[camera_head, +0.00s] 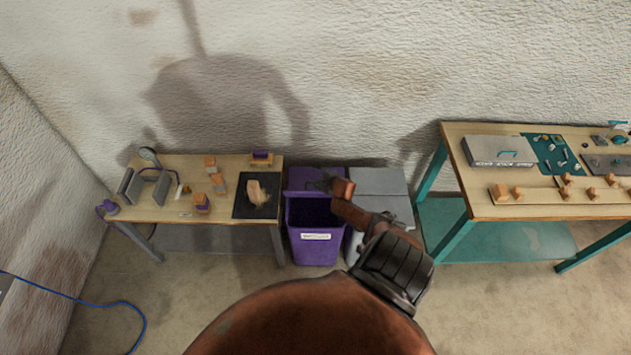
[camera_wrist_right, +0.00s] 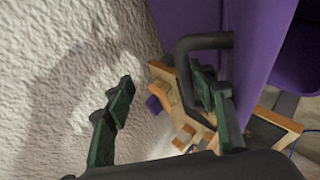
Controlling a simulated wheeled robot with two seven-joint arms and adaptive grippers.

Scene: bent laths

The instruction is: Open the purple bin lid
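The purple bin (camera_head: 316,245) stands on the floor between two tables. Its lid (camera_head: 302,178) is up, leaning back near the wall, and the dark inside of the bin shows. My right gripper (camera_head: 322,184) is at the raised lid, with the arm reaching over the bin's right side. The black lid handle (camera_wrist_right: 204,42) stands off the purple lid (camera_wrist_right: 258,55), close to the right finger; contact cannot be told. My left gripper is not in view.
A grey bin (camera_head: 378,182) stands right beside the purple one. A wooden table (camera_head: 235,162) with blocks and a black mat is on the left. A teal-legged workbench (camera_head: 470,195) with tools and blocks is on the right. The rough wall (camera_head: 370,70) is close behind.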

